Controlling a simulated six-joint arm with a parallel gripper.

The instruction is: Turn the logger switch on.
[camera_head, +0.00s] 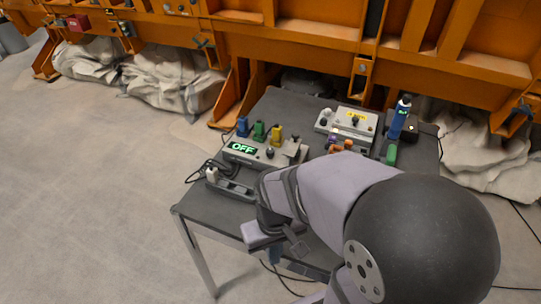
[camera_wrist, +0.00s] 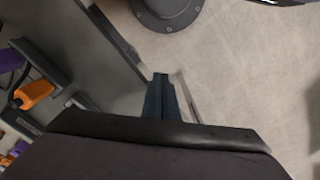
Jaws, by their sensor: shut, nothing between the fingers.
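A grey box (camera_head: 262,164) with a lit green display reading OFF (camera_head: 242,149) stands on the left part of the dark table. Blue, green and yellow connectors (camera_head: 259,131) rise along its back, and a dark knob or switch (camera_head: 270,153) shows on its top. No readable label tells me whether this is the logger. My gripper (camera_wrist: 160,80) is shut and empty in the wrist view, pointing down near the table's edge with floor beside it. In the head view my arm covers most of it, in front of the box and apart from it.
A second grey box (camera_head: 340,127) with a yellow label stands behind right, beside a blue handheld device (camera_head: 400,117). Orange and purple parts (camera_wrist: 34,94) show at left in the wrist view. A black socket strip (camera_head: 230,187) lies front left. An orange steel frame (camera_head: 290,40) stands behind the table.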

